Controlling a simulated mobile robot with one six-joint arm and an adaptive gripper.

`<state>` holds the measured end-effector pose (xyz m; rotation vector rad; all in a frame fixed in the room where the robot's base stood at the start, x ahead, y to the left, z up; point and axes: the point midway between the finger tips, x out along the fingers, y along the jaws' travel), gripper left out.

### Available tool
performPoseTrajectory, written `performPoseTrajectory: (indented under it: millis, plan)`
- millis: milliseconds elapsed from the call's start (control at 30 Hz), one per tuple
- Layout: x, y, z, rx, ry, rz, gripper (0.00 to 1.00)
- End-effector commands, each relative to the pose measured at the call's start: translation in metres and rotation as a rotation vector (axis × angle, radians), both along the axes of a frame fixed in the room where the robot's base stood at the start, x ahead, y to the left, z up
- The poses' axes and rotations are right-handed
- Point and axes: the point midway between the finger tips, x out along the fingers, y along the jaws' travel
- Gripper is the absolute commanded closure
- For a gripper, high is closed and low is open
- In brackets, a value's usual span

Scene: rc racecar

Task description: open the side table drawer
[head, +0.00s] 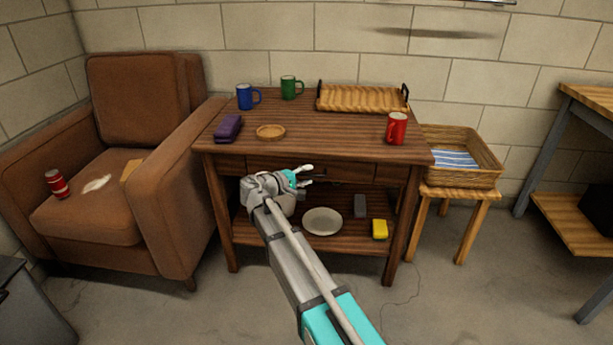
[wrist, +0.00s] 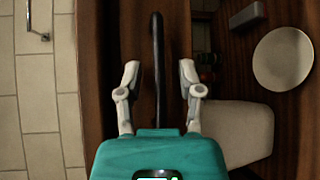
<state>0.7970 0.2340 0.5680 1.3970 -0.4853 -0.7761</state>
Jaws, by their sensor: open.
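The side table (head: 335,142) is dark brown wood with a lower shelf. Its drawer front (head: 345,171) sits under the top and looks flush with the frame. My gripper (head: 306,175) is at the drawer front in the head view and covers part of it. In the wrist view my gripper (wrist: 158,78) is open, with one finger on each side of a long dark bar handle (wrist: 158,50). A gap shows between the handle and each finger. The handle's lower end is hidden behind my gripper body.
On the tabletop are a blue mug (head: 244,97), green mug (head: 289,88), red mug (head: 397,128), wicker tray (head: 362,107), purple item (head: 228,128) and coaster (head: 270,131). A plate (head: 322,221) and yellow sponge (head: 379,229) lie on the lower shelf. An armchair (head: 165,205) stands left.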

Motion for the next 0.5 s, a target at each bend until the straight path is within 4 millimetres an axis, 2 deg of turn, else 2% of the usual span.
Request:
performPoseTrajectory:
  millis: [100, 367, 500]
  plan:
    - [-0.0001, 0.0001, 0.0000, 0.000, 0.000, 0.000, 0.52]
    - [0.0001, -0.0004, 0.0001, 0.000, 0.000, -0.001, 1.00]
    - [0.0001, -0.0004, 0.0000, 0.000, 0.000, -0.001, 1.00]
